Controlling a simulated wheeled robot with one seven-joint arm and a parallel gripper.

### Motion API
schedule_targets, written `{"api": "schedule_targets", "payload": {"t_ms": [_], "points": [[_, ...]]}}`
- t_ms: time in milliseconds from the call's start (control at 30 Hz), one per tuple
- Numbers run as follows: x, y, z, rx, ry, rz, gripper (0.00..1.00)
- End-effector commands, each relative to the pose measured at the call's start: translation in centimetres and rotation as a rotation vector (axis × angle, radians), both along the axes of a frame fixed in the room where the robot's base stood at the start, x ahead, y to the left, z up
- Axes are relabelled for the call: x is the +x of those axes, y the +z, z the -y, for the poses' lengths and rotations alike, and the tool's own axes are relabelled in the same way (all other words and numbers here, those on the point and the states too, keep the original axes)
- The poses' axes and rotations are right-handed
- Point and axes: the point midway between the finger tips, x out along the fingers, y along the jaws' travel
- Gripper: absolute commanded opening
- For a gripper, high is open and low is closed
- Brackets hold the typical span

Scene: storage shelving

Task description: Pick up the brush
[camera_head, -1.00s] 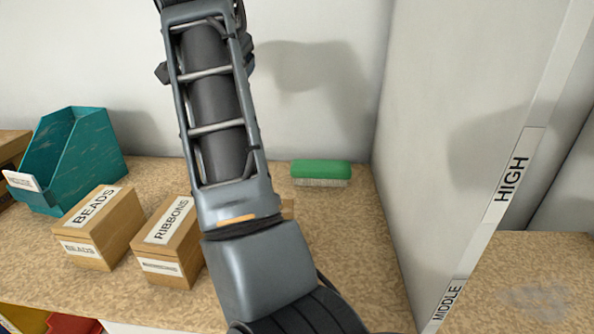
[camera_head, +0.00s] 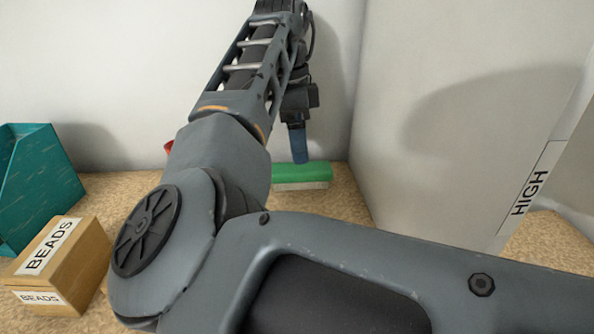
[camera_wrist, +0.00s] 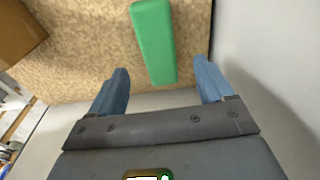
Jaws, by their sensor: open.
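The brush (camera_head: 302,173) has a green back and pale bristles and lies bristles down on the shelf, near the back wall and the upright panel. In the head view its left end is hidden behind my arm. In the wrist view the brush's green back (camera_wrist: 154,42) shows ahead of and between my fingers. My gripper (camera_wrist: 160,80) is open, with blue fingers apart and nothing held. In the head view one blue fingertip (camera_head: 298,145) shows just above the brush; whether it touches cannot be told.
A white upright panel (camera_head: 430,110) stands close on the right. A wooden BEADS box (camera_head: 62,265) and a teal file holder (camera_head: 38,185) stand at left. A small red thing (camera_head: 168,147) shows behind my arm. The shelf top (camera_head: 345,200) is bare right of the brush.

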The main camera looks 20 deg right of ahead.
Motion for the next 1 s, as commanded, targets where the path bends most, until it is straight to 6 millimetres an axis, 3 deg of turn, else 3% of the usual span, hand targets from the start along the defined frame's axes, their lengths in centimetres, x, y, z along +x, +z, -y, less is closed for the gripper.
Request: {"api": "schedule_targets", "payload": {"t_ms": [600, 900, 1000], "points": [[-0.4, -7.1, 0.5, 0.0, -0.001, -0.003, 0.81], [-0.4, -7.7, 0.5, -0.001, 0.0, -0.001, 0.81], [-0.4, -7.7, 0.5, -0.001, 0.0, -0.001, 0.73]]}}
